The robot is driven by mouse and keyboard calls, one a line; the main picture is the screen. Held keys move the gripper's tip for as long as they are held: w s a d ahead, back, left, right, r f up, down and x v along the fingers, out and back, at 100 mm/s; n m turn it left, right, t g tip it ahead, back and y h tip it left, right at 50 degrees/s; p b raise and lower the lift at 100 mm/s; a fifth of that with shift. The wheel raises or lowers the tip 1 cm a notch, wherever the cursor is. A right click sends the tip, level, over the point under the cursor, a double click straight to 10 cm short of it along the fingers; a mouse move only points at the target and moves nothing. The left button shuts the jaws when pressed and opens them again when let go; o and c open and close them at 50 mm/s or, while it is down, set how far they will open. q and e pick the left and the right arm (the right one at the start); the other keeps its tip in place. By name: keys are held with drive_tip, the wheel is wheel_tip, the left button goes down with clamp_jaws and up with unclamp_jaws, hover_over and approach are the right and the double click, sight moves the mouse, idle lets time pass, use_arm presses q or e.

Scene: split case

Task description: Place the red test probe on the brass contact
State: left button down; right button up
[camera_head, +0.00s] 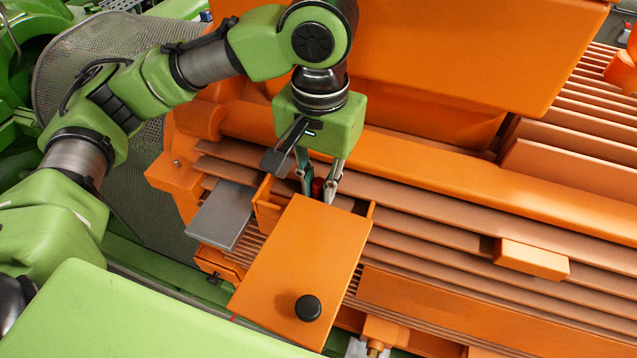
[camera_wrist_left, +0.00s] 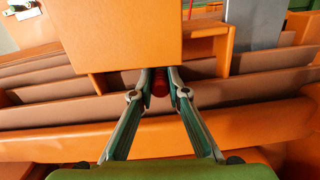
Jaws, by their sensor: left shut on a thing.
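My left gripper (camera_head: 319,190) points down just behind an orange cover plate, its two fingers closed around a small red piece (camera_head: 318,187), which looks like the red test probe. In the left wrist view the red piece (camera_wrist_left: 159,82) shows between the fingertips of the gripper (camera_wrist_left: 159,78); the orange plate hides the rest of it. A small brass-coloured fitting (camera_head: 375,347) shows at the bottom edge of the head view; I cannot tell whether it is the brass contact. My right gripper is not in view.
The orange cover plate (camera_head: 300,265) with a black knob (camera_head: 308,308) stands right in front of the fingers. A grey metal plate (camera_head: 222,215) lies to its left. Ribbed orange casing (camera_head: 440,225) runs to the right, with a raised orange block (camera_head: 531,259) on it.

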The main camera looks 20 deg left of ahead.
sight(320, 183)
use_arm(q)
drive_tip(key=shift+f, duration=0.15)
drive_tip(key=c, duration=2)
unclamp_jaws()
drive_tip(key=shift+o, duration=0.2)
drive_tip(key=shift+w, duration=0.1)
drive_tip(key=shift+r, duration=0.25)
wheel_tip(320, 183, up, 12)
drive_tip(key=shift+f+b, duration=0.15)
drive_tip(key=shift+b, duration=0.25)
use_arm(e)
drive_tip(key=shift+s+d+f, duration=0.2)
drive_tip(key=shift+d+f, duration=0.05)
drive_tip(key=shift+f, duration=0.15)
use_arm(q)
drive_tip(key=shift+d, duration=0.1)
